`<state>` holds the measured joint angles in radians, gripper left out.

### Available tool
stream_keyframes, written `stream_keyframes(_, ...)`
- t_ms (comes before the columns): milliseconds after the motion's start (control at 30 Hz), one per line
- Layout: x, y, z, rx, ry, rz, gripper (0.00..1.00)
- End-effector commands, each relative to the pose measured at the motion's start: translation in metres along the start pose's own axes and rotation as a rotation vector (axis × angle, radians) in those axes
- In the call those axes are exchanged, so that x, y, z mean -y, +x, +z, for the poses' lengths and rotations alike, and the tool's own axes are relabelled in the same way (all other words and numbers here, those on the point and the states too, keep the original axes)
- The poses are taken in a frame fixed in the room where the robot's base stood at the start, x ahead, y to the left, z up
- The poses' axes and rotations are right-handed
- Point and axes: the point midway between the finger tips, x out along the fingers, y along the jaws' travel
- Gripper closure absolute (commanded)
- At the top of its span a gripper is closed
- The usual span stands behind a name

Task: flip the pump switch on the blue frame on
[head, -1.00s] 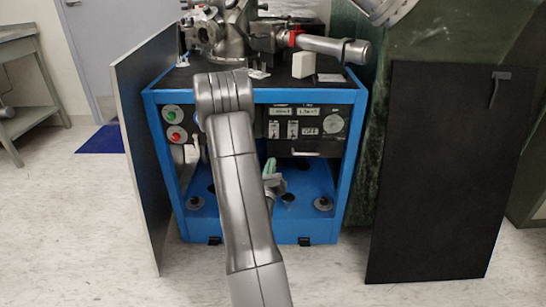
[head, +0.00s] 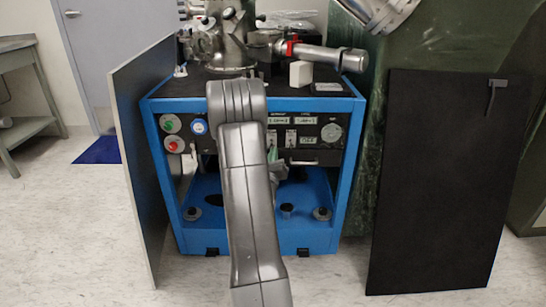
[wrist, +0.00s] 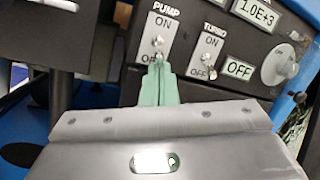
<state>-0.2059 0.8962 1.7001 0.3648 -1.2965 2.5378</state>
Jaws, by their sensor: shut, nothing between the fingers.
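The pump switch (wrist: 158,43) is a white plate marked PUMP, with ON at the top and OFF at the bottom, on the black panel of the blue frame (head: 347,190). Its small metal lever appears low, by the OFF label, which is partly hidden by my fingers. My gripper (wrist: 160,65) has green fingers, shut and empty, with the tips right at the lower part of the pump switch. I cannot tell whether they touch the lever. In the head view my arm partly covers the gripper (head: 272,156) and the pump switch.
The turbo switch (wrist: 208,50) sits just right of the pump switch, beside a display (wrist: 239,69) reading OFF. A round knob (wrist: 279,65) is further right. A grey side panel (head: 140,165) stands at the left and a dark panel (head: 440,190) at the right.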

Motion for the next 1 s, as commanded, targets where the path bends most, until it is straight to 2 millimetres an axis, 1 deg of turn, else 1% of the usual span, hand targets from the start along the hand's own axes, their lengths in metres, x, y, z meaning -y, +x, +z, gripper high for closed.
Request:
stream_keyframes(267, 0.002, -0.0003, 0.0045, -0.055, -0.009, 0.027, 1.0)
stream_keyframes(1000, 0.0038, -0.0022, 0.0073, -0.214, -0.035, 0.103, 1.0)
